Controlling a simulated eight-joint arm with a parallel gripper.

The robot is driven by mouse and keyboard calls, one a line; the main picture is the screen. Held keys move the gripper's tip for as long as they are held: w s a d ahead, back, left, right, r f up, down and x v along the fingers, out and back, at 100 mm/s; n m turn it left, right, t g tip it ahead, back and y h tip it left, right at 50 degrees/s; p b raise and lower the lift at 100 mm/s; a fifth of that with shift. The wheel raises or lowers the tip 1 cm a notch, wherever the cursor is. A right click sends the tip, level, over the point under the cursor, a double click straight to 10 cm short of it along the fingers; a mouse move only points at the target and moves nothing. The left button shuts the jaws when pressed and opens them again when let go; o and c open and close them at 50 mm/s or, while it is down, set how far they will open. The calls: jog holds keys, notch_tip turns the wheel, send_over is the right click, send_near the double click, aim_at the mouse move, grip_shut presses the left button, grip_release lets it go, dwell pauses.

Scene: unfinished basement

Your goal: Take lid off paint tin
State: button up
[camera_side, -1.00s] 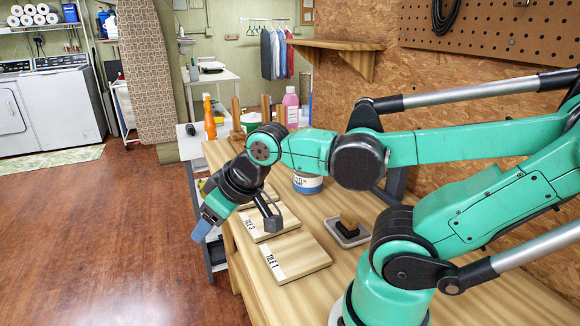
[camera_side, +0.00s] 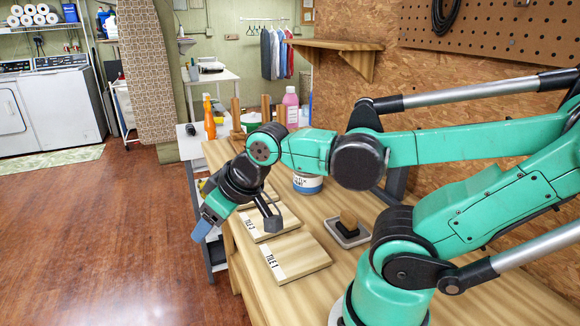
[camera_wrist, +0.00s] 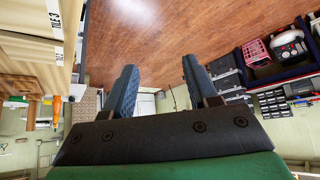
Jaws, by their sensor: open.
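A white tin with a blue band (camera_side: 307,183) and partly hidden lettering stands on the wooden workbench, behind my arm. My arm hides its upper part, so I cannot tell whether its lid is on. My gripper (camera_side: 200,229) hangs off the bench's left edge, pointing down toward the floor and well to the left of the tin. In the wrist view my gripper (camera_wrist: 158,78) shows two blue ridged fingers apart with nothing between them. The tin does not show clearly there.
Wooden boards, one labelled TILE 1 (camera_side: 299,256), lie along the bench's left side. A grey tray (camera_side: 347,234) holds a wooden-topped block. A pink bottle (camera_side: 290,107) and an orange bottle (camera_side: 209,118) stand farther back. The floor (camera_side: 120,230) left of the bench is clear.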

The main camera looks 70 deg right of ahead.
jog(key=shift+o, duration=0.2)
jog(key=shift+o, duration=0.9)
